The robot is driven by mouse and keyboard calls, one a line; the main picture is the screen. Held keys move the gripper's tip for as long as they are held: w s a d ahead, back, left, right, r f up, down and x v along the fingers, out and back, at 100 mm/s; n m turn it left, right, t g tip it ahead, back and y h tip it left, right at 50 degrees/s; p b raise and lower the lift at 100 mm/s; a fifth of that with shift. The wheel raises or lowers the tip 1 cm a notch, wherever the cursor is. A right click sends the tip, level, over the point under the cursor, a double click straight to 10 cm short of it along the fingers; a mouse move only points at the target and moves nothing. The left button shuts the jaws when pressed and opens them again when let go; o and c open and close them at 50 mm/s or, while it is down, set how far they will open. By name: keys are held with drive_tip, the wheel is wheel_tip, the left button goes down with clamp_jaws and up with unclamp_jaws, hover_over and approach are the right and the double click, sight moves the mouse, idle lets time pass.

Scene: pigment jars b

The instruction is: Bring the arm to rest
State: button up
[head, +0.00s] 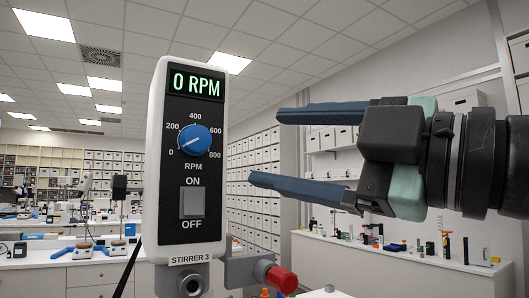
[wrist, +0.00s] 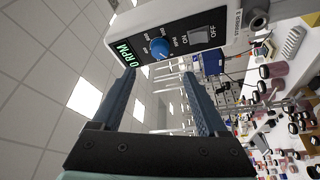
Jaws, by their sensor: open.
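My gripper (head: 265,149) is open and empty in the head view, its two blue-grey fingers pointing left. In that view they are to the right of a white stirrer unit (head: 150,200) with a black face, labelled STIRRER 3. Its display (head: 193,85) reads 0 RPM. The blue knob (head: 195,140) has its pointer near 0. The grey ON/OFF switch (head: 192,202) sits below the knob. In the wrist view the fingers (wrist: 158,75) are spread apart, and the stirrer (wrist: 195,30) shows beyond the tips. No finger visibly touches the knob.
A red-ended clamp (head: 281,278) sticks out at the stirrer's lower right. A bench (head: 400,265) with small jars and bottles stands behind at the right. Another bench (head: 60,272) with instruments is at the left. Shelves of white boxes (head: 255,175) line the back.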

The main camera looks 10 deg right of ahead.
idle(0.5)
drive_tip(key=w+a+f+m+t+h, duration=0.4)
drive_tip(key=a+m+t, duration=0.25)
drive_tip(key=m, duration=0.45)
drive_tip(key=s+a+f+m+t+h, duration=0.1)
drive_tip(key=s+a+m+t+h, duration=0.1)
drive_tip(key=s+m+t+h, duration=0.3)
drive_tip(key=shift+s+a+f+m+h, duration=0.15)
drive_tip(key=shift+s+f+m+h, duration=0.1)
drive_tip(key=shift+s+m+h, duration=1.95)
drive_tip(key=shift+w+m+y, duration=0.3)
drive_tip(key=shift+y, duration=0.2)
